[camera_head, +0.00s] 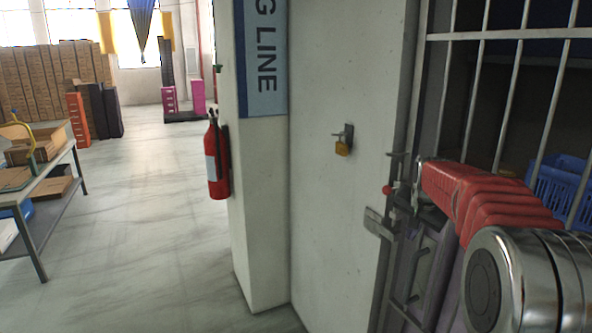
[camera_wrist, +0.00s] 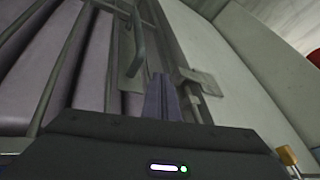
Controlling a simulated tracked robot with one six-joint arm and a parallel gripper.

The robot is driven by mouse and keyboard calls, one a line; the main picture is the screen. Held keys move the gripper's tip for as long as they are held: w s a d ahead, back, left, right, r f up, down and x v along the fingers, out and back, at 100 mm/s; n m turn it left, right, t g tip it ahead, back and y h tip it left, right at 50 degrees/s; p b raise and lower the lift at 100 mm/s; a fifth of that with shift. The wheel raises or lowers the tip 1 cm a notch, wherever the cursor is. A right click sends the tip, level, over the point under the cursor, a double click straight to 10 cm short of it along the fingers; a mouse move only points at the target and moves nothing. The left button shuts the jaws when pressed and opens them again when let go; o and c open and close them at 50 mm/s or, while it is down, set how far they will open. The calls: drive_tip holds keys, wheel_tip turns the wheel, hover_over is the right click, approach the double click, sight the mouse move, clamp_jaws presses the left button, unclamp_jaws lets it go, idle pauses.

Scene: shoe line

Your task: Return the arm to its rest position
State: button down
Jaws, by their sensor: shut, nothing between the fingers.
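My arm reaches in from the right of the head view, with a red ribbed sleeve and a silver joint near the camera. It extends toward the barred metal gate (camera_head: 448,110) beside the pale wall. In the wrist view my gripper (camera_wrist: 162,97) is shut and empty, its dark fingers together. The fingers point at the gate's frame, between a metal handle (camera_wrist: 137,50) and a latch plate (camera_wrist: 198,80). I cannot tell whether they touch it. In the head view the fingertips are not clearly made out.
A yellow padlock (camera_head: 343,149) hangs on the wall (camera_head: 325,220), and a red fire extinguisher (camera_head: 216,160) on the pillar. A blue crate (camera_head: 562,190) is behind the bars. A workbench (camera_head: 50,185) stands left; the floor between is clear.

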drive_tip(key=s+a+f+n, duration=0.1)
drive_tip(key=s+a+n, duration=0.2)
drive_tip(key=s, duration=1)
drive_tip(key=s+a+n+y, duration=0.1)
drive_tip(key=s+a+n, duration=0.2)
drive_tip(key=s+a, duration=0.5)
drive_tip(key=s+a+f+n, duration=0.1)
drive_tip(key=s+a+n, duration=0.2)
drive_tip(key=s, duration=1.6)
drive_tip(key=a, duration=0.2)
drive_tip(key=shift+a+f+y, duration=0.3)
drive_tip(key=shift+s, duration=0.1)
